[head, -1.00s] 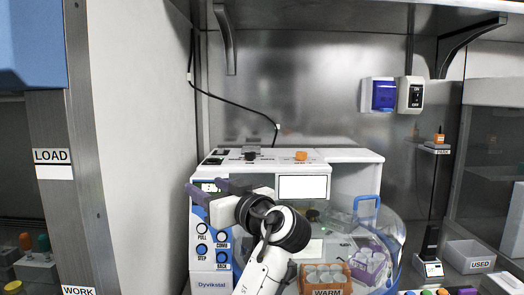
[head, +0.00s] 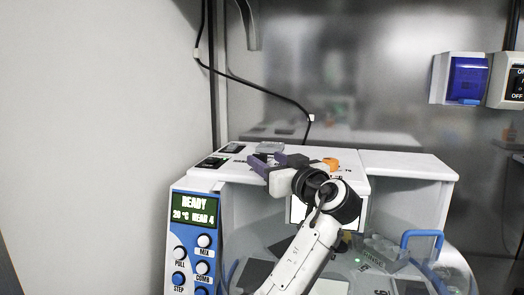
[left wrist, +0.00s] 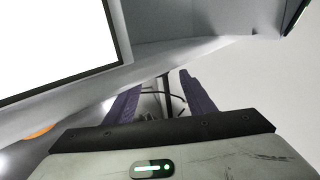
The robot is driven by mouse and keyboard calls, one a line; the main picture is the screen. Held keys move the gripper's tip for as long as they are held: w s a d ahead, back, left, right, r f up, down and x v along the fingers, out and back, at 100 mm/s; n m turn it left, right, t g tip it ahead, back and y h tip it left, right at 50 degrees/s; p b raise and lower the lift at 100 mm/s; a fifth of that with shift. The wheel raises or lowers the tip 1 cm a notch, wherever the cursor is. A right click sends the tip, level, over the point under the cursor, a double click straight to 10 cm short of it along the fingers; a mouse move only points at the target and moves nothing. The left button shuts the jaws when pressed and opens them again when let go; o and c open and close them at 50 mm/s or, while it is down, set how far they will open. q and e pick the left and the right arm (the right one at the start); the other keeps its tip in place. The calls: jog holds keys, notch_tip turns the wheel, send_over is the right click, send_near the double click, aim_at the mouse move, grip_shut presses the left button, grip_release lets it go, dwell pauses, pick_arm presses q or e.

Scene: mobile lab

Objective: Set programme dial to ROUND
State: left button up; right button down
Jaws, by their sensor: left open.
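The white bench machine (head: 405,165) fills the lower middle of the head view. My left gripper (head: 272,161), with purple fingers, is at the front of its sloped top, open with nothing seen between the fingers. An orange knob (head: 331,163) shows just right of the gripper; an orange patch also shows at the lower left of the left wrist view (left wrist: 38,132). The black dial on the sloped top is hidden behind my gripper, so its setting cannot be read. In the left wrist view, the open fingers (left wrist: 161,100) have a gap between them. My right gripper is not in view.
A front panel display (head: 195,211) reads READY, 20 °C, HEAD 4, above blue and white knobs (head: 204,240). A blue handle (head: 421,238) stands at the lower right. A blue wall box (head: 467,80) and a switch are at upper right. A black cable hangs behind.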

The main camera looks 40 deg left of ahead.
aim_at(261, 155)
pick_arm(q)
jog(key=p+x, duration=0.1)
jog(key=x, duration=0.3)
jog(key=shift+w+a, duration=0.1)
jog(key=shift+a, duration=0.05)
jog(key=shift+w+a, duration=0.3)
jog(key=shift+a, duration=0.25)
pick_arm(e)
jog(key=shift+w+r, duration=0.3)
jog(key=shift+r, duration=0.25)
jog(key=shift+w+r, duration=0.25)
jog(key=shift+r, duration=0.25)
pick_arm(q)
jog(key=c, duration=1.1)
jog(key=shift+o, duration=0.2)
jog(key=shift+f, duration=0.1)
